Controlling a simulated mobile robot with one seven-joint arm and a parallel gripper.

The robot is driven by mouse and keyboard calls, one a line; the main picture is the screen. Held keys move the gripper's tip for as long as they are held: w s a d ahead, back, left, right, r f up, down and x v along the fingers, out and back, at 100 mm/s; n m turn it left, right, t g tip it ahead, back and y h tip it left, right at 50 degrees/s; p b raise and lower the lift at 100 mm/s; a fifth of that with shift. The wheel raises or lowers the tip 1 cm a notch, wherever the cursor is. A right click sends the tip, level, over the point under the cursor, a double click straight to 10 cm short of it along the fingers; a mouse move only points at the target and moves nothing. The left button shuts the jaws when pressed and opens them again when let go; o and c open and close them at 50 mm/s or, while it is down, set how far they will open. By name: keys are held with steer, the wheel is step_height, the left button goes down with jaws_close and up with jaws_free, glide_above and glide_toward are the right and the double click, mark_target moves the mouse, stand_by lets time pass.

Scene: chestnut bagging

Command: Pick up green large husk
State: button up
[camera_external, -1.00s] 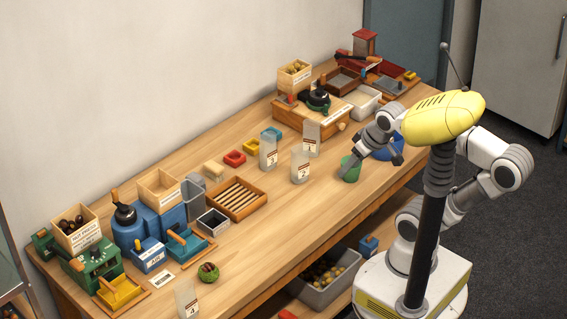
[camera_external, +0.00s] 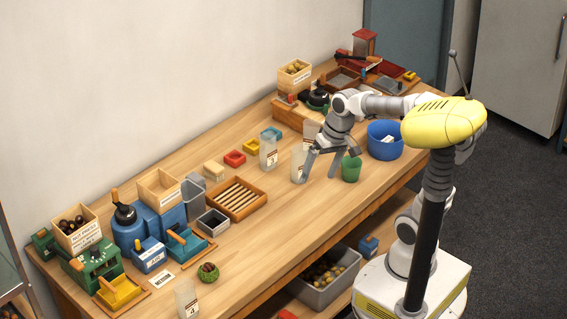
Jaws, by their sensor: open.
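A round green husk (camera_external: 208,272) with a reddish-brown middle lies on the wooden table near its front edge, at the lower left. It looks like the large green husk, though its details are small here. My gripper (camera_external: 320,177) is open over the right half of the table, with its fingers pointing down and apart. It is well to the right of the husk and farther back. Nothing shows between the fingers. One finger partly covers a clear numbered bag.
A green cup (camera_external: 350,170) stands just right of my gripper, and a blue bucket (camera_external: 385,143) beyond it. Clear bags (camera_external: 268,152) stand nearby. A numbered bag (camera_external: 187,300) stands close to the husk. A slatted wooden tray (camera_external: 262,193) lies mid-table. Bare tabletop (camera_external: 275,235) separates gripper and husk.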

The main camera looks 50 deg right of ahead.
steer(key=w+a+f+m+g+y+b, duration=0.2)
steer(key=w+a+f+m+g+y, duration=0.3)
steer(key=w+a+f, duration=0.45)
steer(key=m+y+b, duration=0.1)
steer(key=m+y, duration=0.5)
steer(key=m, duration=0.1)
glide_toward(209, 269)
steer(key=a+f, duration=0.1)
steer(key=a, duration=0.1)
steer(key=w+a+f, duration=0.1)
steer(key=f, duration=0.1)
steer(key=shift+a+f+b, duration=0.15)
steer(key=shift+a+b, duration=0.25)
steer(key=shift+s+f+x, duration=0.1)
steer(key=shift+s+x, duration=0.05)
steer(key=shift+x, duration=1.2)
steer(key=shift+s+f+x, duration=0.15)
steer(key=shift+x, duration=1.2)
steer(key=shift+d+r, duration=0.1)
steer(key=shift+d, duration=0.15)
steer(key=c, duration=1.4)
steer(key=shift+r, duration=0.15)
